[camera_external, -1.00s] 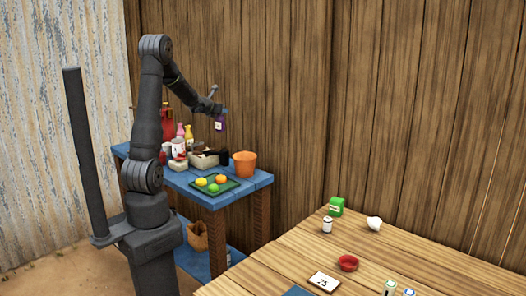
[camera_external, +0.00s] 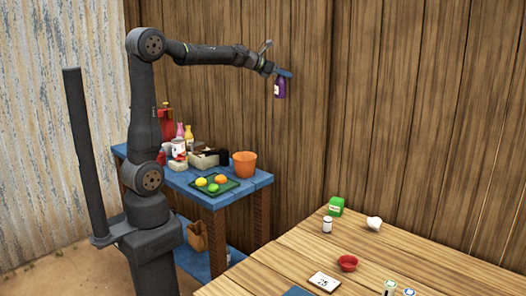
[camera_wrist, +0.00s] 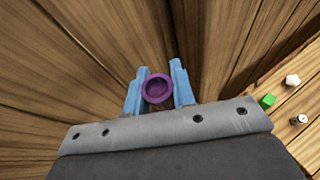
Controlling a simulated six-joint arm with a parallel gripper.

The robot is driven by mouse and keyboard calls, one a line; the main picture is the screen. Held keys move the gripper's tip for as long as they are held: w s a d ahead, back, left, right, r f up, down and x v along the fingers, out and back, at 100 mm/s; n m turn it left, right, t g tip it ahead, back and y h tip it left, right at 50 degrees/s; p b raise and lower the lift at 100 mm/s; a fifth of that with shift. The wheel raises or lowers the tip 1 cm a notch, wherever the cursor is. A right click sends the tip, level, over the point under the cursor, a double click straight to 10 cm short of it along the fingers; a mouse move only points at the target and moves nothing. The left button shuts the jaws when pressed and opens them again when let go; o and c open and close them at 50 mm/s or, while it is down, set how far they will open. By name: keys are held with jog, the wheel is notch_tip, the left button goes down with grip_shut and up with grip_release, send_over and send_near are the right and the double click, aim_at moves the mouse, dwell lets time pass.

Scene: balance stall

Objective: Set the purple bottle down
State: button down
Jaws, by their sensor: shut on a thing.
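The purple bottle (camera_external: 279,89) hangs upright from my gripper (camera_external: 284,74), high in front of the wooden wall. It is above and to the right of the blue table, with nothing under it nearby. In the wrist view my gripper (camera_wrist: 157,88) has its two blue fingers on either side of the bottle's round purple top (camera_wrist: 157,88), shut on it. The lower part of the bottle is hidden in the wrist view.
The blue table (camera_external: 255,181) holds an orange bucket (camera_external: 244,164), a green tray (camera_external: 229,187) with fruit, and several bottles and cans.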

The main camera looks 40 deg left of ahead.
jog(key=s+d+r+m+g+h, duration=0.1)
jog(key=s+d+r+m+h, duration=0.2)
jog(key=d, duration=0.5)
jog(key=s+d+r+g, duration=0.1)
jog(key=s+d+r, duration=0.35)
jog(key=d, duration=0.25)
jog(key=s+d+f+m+g+h, duration=0.1)
jog(key=d+f+m+g, duration=0.1)
jog(key=d+f, duration=0.45)
jog(key=s+d+f+m+g+h, duration=0.1)
jog(key=d+f+m+h, duration=0.15)
jog(key=d, duration=0.75)
jog(key=s+d+f+m+g, duration=0.1)
jog(key=d+f+g, duration=0.1)
jog(key=d+f, duration=0.5)
jog(key=s+d+f+m+g+h, duration=0.1)
jog(key=s+d+f+m+g, duration=0.2)
jog(key=s+d+f, duration=0.75)
jog(key=s+d+f+m+g, duration=0.25)
jog(key=s+d+f, duration=0.45)
jog(key=d, duration=0.6)
jog(key=w+f, duration=1.1)
jog(key=shift+w+a+f, duration=0.15)
jog(key=shift+w+a, duration=0.1)
jog(key=shift+a, duration=0.15)
jog(key=shift+g, duration=0.25)
